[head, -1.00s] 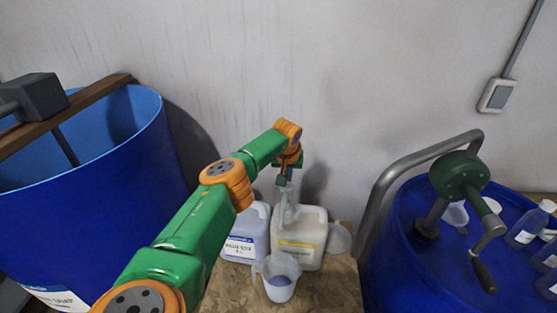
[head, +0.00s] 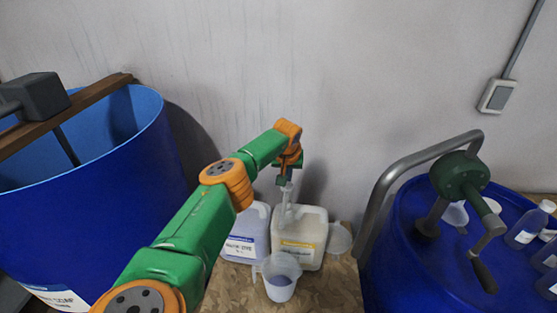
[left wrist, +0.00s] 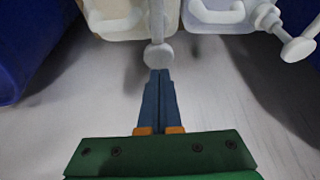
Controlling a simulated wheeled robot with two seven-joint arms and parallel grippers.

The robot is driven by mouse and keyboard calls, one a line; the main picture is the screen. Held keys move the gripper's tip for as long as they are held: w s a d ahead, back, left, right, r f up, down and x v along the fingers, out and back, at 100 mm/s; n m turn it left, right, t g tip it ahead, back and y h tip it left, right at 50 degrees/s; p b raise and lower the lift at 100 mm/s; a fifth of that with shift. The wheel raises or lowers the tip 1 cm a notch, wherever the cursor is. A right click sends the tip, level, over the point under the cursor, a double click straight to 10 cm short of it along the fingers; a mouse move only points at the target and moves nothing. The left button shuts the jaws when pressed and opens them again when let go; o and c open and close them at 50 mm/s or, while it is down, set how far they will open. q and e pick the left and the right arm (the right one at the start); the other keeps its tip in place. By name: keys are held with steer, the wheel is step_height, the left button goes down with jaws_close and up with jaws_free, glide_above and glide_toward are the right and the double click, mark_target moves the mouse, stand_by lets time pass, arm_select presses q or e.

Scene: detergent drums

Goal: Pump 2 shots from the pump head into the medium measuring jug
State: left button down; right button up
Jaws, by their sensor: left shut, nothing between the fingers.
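A pump head (left wrist: 158,57) with a pale round top stands on a cream canister (head: 300,245) with a yellow-edged label; its stem also shows in the head view (head: 287,212). My left gripper (head: 286,184) is shut and empty, pointing down over the pump. In the left wrist view its blue fingertips (left wrist: 159,72) are at the pump's round top; contact is hard to tell. A clear measuring jug (head: 281,282) with a handle stands in front of the canister and has a bluish patch low inside. Another clear vessel (head: 339,239) is right of the canister. My right gripper is out of view.
A second white canister (head: 246,240) stands left of the cream one; a second pale knob (left wrist: 298,49) shows in the left wrist view. A large blue drum (head: 95,205) is at left. Another blue drum (head: 405,245) with a crank pump (head: 461,180) and bottles is at right.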

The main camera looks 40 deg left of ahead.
mark_target(287, 188)
arm_select(q)
steer(key=shift+f+b, duration=2.6)
steer(key=shift+f, duration=0.25)
step_height(287, 188, up, 6)
steer(key=p, duration=0.5)
steer(key=shift+f, duration=0.15)
steer(key=shift+f+b, duration=2.5)
steer(key=shift+f, duration=0.3)
steer(key=shift+r, duration=0.2)
step_height(287, 188, up, 5)
steer(key=p, duration=0.4)
steer(key=shift+r+p, duration=0.1)
steer(key=shift+p, duration=0.25)
